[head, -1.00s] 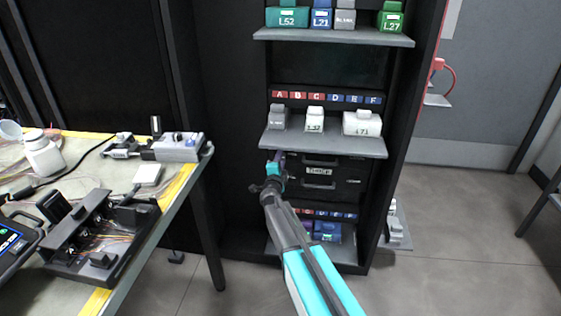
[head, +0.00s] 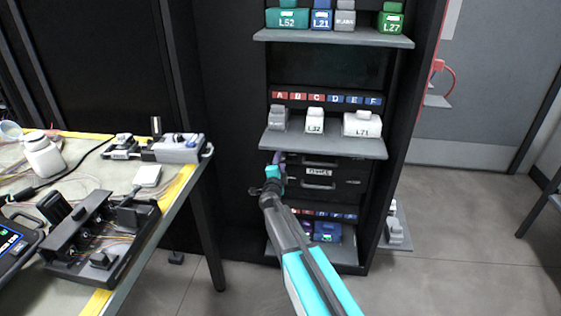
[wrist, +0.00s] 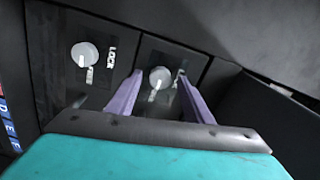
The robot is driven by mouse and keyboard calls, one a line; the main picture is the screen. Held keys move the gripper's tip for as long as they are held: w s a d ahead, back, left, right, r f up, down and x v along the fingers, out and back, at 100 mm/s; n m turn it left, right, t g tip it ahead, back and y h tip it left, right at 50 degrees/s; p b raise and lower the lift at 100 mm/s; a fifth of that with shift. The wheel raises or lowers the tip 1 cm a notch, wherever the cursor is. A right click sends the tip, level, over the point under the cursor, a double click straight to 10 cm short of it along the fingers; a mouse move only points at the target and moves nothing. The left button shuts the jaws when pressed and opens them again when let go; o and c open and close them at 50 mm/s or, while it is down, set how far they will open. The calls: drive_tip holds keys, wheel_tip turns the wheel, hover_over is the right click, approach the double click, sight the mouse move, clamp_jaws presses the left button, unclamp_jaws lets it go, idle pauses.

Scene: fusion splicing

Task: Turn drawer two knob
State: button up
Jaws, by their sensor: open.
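Two round pale grey knobs with white pointer tabs show in the wrist view. One knob (wrist: 84,54) is at the left beside the word LOCK. The other knob (wrist: 160,78) is near the middle. My gripper (wrist: 158,74) is open, with a purple finger on either side of the middle knob; I cannot tell whether they touch it. In the head view my gripper (head: 277,158) is at the left side of the black drawers. An upper drawer (head: 330,163) and a lower drawer (head: 335,187) both look closed. The knobs are hidden in the head view. Which knob belongs to drawer two is not readable.
A grey shelf (head: 322,147) with several pale boxes juts out just above my gripper. A blue box (head: 327,231) sits on the lower shelf. The workbench edge (head: 180,190) is to the left. Open floor (head: 460,220) lies to the right.

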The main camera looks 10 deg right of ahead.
drive_tip(key=p+v, duration=0.1)
drive_tip(key=v, duration=1.1)
drive_tip(key=shift+s, duration=0.3)
drive_tip(key=shift+a+r, duration=0.1)
